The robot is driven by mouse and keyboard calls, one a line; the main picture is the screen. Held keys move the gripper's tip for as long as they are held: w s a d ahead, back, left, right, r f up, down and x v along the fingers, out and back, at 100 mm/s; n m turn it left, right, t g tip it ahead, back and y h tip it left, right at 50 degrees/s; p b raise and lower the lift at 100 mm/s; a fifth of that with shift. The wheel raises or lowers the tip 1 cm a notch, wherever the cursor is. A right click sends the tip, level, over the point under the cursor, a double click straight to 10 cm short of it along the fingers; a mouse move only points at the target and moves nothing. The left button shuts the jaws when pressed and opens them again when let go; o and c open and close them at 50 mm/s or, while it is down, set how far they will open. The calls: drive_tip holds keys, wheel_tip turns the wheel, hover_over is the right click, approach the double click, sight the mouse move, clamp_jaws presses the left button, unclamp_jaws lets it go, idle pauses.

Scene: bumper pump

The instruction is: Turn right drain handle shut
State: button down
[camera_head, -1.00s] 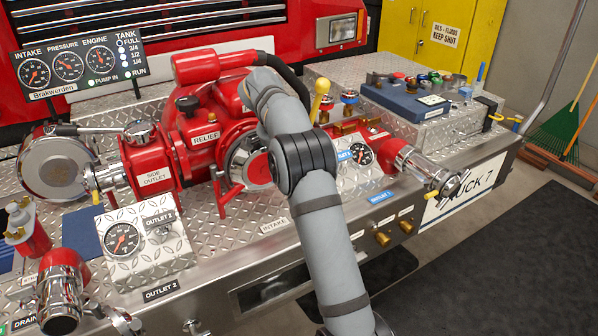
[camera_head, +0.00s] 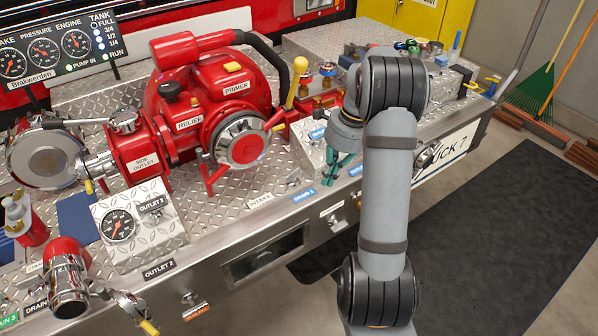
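A blue drain label (camera_head: 303,195) lies on the front edge of the steel deck, right of the intake label. A small silver handle (camera_head: 293,181) sits just behind it; I cannot tell whether this is the right drain handle or how it is turned. My gripper (camera_head: 335,172) shows as a small teal shape pointing down, low over the right part of the deck beside the gauge panel. It is to the right of the label, partly hidden by my wrist and forearm. I cannot see whether its fingers are apart or touch anything.
The red pump (camera_head: 215,95) and a lever with a yellow knob (camera_head: 300,65) stand left of my arm. The side outlet (camera_head: 138,160) and outlet gauge panel (camera_head: 120,225) are farther left. The dark floor mat (camera_head: 480,240) is clear.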

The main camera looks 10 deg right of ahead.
sight(293, 176)
drive_tip(key=w+a+f+m+t, duration=0.1)
drive_tip(key=w+f+m, duration=0.1)
drive_tip(key=f, duration=0.1)
drive_tip(key=w+f+m+t, duration=0.1)
drive_tip(key=w+f+m, duration=0.2)
drive_tip(key=w+a+f+m+t, duration=0.1)
drive_tip(key=w+f+m, duration=0.2)
drive_tip(key=f, duration=0.1)
drive_tip(key=shift+a+b, duration=0.35)
drive_tip(key=w, duration=0.1)
drive_tip(key=a+p, duration=0.1)
drive_tip(key=w, duration=0.1)
drive_tip(key=shift+w+a+f, duration=0.25)
drive_tip(key=shift+w+a, duration=0.05)
drive_tip(key=shift+a, duration=0.05)
drive_tip(key=shift+w+a+f+p, duration=0.1)
drive_tip(key=shift+w+a+p, duration=0.35)
drive_tip(key=shift+w, duration=0.1)
drive_tip(key=shift+d, duration=0.1)
